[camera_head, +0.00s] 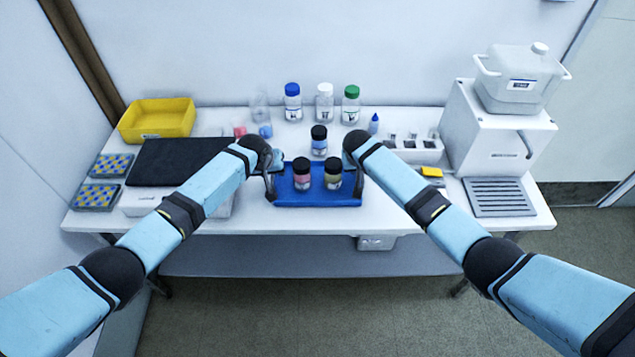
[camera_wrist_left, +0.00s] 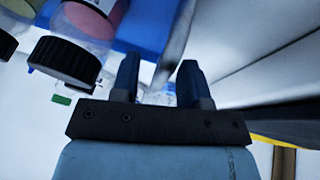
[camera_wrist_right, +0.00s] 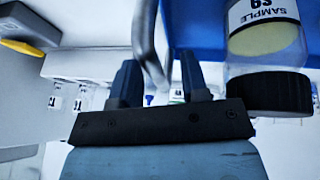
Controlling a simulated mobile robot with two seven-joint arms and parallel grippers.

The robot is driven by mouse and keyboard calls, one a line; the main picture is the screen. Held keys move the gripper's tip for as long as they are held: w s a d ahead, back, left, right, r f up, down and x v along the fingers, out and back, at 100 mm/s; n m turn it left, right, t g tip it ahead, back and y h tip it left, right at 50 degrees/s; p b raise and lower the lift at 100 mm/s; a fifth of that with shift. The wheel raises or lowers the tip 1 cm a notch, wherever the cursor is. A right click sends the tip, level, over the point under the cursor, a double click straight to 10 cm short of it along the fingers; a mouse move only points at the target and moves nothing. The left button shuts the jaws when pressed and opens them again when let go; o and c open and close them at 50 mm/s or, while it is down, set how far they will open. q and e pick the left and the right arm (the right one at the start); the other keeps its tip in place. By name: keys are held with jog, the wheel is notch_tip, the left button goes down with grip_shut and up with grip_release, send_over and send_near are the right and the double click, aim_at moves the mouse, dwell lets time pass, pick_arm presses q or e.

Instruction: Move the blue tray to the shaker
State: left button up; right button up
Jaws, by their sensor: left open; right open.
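The blue tray (camera_head: 287,194) lies near the front middle of the white table, with grey handles at its two ends. Two black-capped bottles, one pink (camera_head: 302,180) and one yellow (camera_head: 333,182), stand on it. My left gripper (camera_head: 268,166) is open at the left handle; in the left wrist view a grey bar (camera_wrist_left: 174,45) lies between its fingers (camera_wrist_left: 158,72). My right gripper (camera_head: 353,160) is open at the right handle; in the right wrist view the handle (camera_wrist_right: 148,45) passes between its fingers (camera_wrist_right: 160,75). The flat device with a black top (camera_head: 170,162), seemingly the shaker, stands left of the tray.
A yellow bin (camera_head: 157,119) and patterned racks (camera_head: 97,195) are at the left. A white machine (camera_head: 492,140) stands at the right.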

pick_arm(q)
jog(key=shift+f, duration=0.1)
jog(key=shift+c, duration=0.2)
pick_arm(e)
jog(key=shift+c, duration=0.2)
pick_arm(q)
grip_shut()
pick_arm(e)
grip_shut()
jog(key=shift+r, duration=0.1)
